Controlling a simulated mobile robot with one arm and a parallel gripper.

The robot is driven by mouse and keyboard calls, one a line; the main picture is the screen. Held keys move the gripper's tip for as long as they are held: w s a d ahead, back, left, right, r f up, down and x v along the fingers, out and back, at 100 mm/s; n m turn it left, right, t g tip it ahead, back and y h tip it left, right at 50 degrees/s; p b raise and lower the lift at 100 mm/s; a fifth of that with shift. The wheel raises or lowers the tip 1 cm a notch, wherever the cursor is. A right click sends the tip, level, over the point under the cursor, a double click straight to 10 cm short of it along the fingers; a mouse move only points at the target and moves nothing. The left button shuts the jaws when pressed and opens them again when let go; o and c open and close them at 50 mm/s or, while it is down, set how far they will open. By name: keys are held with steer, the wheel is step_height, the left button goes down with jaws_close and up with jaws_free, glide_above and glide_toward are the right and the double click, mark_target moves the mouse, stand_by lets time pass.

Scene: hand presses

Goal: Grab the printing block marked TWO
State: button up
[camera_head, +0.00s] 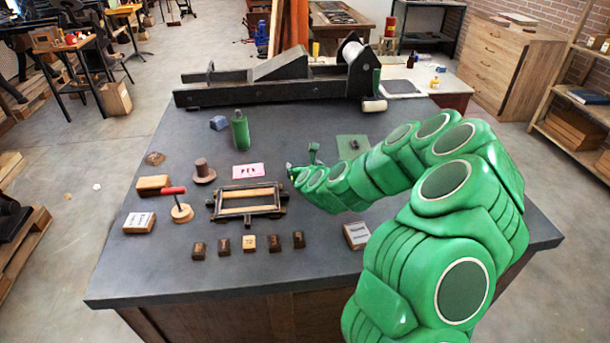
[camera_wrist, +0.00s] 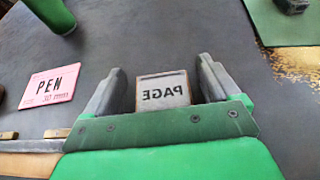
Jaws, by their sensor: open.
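My gripper (camera_head: 292,172) is at the middle of the table in the head view, beside a pink card. In the wrist view its two grey fingers (camera_wrist: 161,68) stand apart. No block reads TWO in either view. Several small brown blocks stand in a row near the front, among them a paler one (camera_head: 249,243), their marks too small to read. A larger labelled block (camera_head: 356,235) is partly behind my arm; another (camera_head: 139,222) lies at left.
The pink PEN card (camera_head: 248,171) lies near a wooden frame (camera_head: 247,214). A long press (camera_head: 280,82) spans the back. The table's front left is clear.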

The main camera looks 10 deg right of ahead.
steer(key=c, duration=1.1)
